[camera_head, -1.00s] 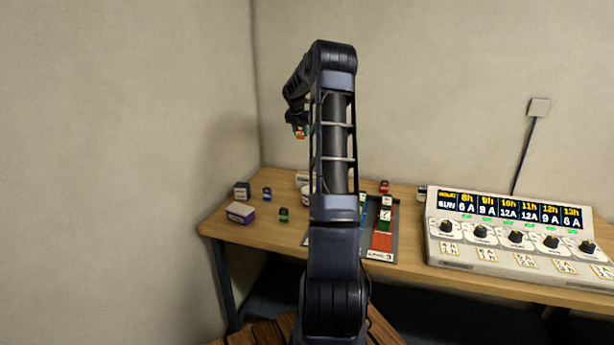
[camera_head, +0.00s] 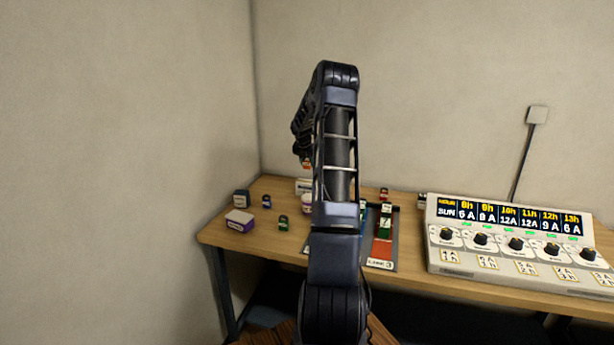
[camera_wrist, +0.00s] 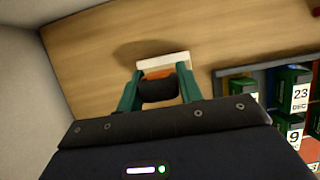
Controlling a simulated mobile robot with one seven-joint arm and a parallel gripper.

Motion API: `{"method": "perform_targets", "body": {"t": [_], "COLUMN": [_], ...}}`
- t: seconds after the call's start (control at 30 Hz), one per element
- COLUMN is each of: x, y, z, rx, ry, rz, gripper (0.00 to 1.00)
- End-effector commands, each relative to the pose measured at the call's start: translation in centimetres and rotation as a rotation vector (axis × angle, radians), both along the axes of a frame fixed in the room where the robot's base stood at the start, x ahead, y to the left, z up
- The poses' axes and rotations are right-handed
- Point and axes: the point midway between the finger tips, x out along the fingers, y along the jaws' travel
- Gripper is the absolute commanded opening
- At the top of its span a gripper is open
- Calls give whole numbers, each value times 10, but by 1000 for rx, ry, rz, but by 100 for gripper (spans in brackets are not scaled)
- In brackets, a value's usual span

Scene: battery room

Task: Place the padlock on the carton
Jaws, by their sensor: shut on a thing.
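My gripper (camera_wrist: 160,90) is shut on a small orange and dark thing, seemingly the padlock (camera_wrist: 158,74). In the head view the held thing's orange part (camera_head: 307,164) shows below the gripper, above the back left of the table. A white box (camera_head: 304,187), possibly the carton, stands behind my arm on the table and is partly hidden. In the wrist view a white edge (camera_wrist: 163,60), perhaps of this box, shows just beyond the fingertips. Whether the padlock touches it cannot be told. A white and purple box (camera_head: 240,221) stands at the table's left front.
Small green (camera_head: 283,223), blue (camera_head: 266,201) and red (camera_head: 384,194) things stand on the table, with a dark grey box (camera_head: 241,198) at left. A lane tray (camera_head: 391,263) with labelled blocks is right of my arm. A control console (camera_head: 520,235) fills the right.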

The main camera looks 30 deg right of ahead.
Motion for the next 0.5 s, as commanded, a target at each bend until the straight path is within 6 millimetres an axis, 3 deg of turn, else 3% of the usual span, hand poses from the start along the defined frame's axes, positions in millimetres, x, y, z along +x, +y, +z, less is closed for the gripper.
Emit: {"method": "perform_targets", "body": {"t": [0.1, 0.37, 0.5], "x": [0, 0, 0], "y": [0, 0, 1], "z": [-16, -31, -50], "rx": [0, 0, 0], "ry": [0, 0, 1], "rz": [-1, 0, 1], "gripper": [11, 11, 11]}}
